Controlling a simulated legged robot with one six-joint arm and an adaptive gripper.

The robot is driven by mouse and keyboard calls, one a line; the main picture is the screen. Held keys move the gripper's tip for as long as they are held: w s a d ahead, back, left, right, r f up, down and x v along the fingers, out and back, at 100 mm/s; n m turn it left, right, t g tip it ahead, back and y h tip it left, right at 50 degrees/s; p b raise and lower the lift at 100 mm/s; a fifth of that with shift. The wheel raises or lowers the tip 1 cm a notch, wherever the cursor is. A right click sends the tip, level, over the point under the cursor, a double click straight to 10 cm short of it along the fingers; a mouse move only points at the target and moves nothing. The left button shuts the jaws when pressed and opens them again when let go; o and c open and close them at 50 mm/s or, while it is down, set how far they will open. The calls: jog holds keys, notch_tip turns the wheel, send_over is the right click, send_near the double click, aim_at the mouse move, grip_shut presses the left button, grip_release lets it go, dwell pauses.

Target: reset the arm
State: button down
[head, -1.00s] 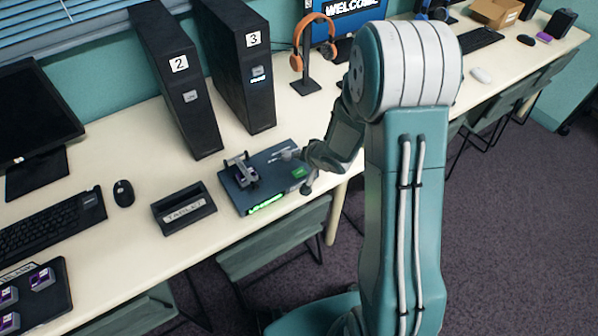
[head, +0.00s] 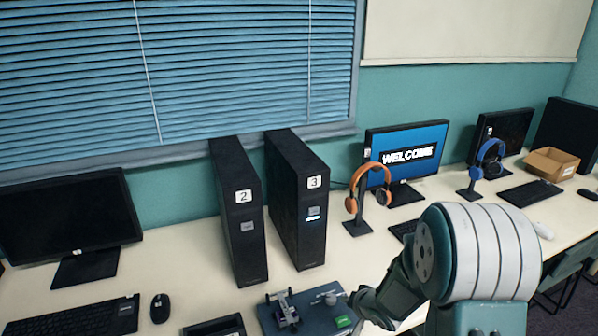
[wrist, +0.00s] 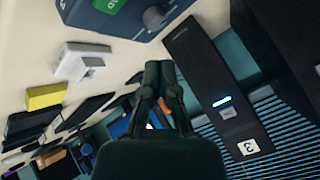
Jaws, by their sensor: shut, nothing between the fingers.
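My arm (head: 470,250) rises at the lower right of the head view, in front of the desk. My gripper (wrist: 160,72) shows in the middle of the wrist view, with its fingers closed together and nothing between them. In the head view the arm's far end is low, close to the right side of a dark blue-grey device (head: 315,318) with a green button; I cannot tell the exact gap. The device's edge also shows at the top of the wrist view (wrist: 140,22).
Two black computer towers, marked 2 (head: 238,215) and 3 (head: 300,205), stand behind the device. An orange headset (head: 353,205) hangs on a stand to their right. A monitor (head: 70,220), a keyboard (head: 85,318) and a mouse (head: 160,308) are at left. Free air lies above the desk.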

jog(key=s+d+r+n+h, duration=0.15)
jog(key=s+r, duration=0.25)
jog(key=r, duration=0.5)
jog(key=s+d+r+h, duration=0.3)
jog(key=s+r, duration=0.1)
jog(key=r, duration=0.4)
jog(key=s+a+r+n+g, duration=0.1)
jog(key=s+r, duration=0.3)
jog(key=s, duration=0.5)
jog(key=s+a+r+n+g+y, duration=0.1)
jog(key=s+a+r, duration=0.2)
jog(key=s, duration=0.7)
jog(key=shift+a+r+n+g, duration=0.35)
jog(key=shift+a+g, duration=0.05)
jog(key=shift+a, duration=0.1)
jog(key=shift+s, duration=0.1)
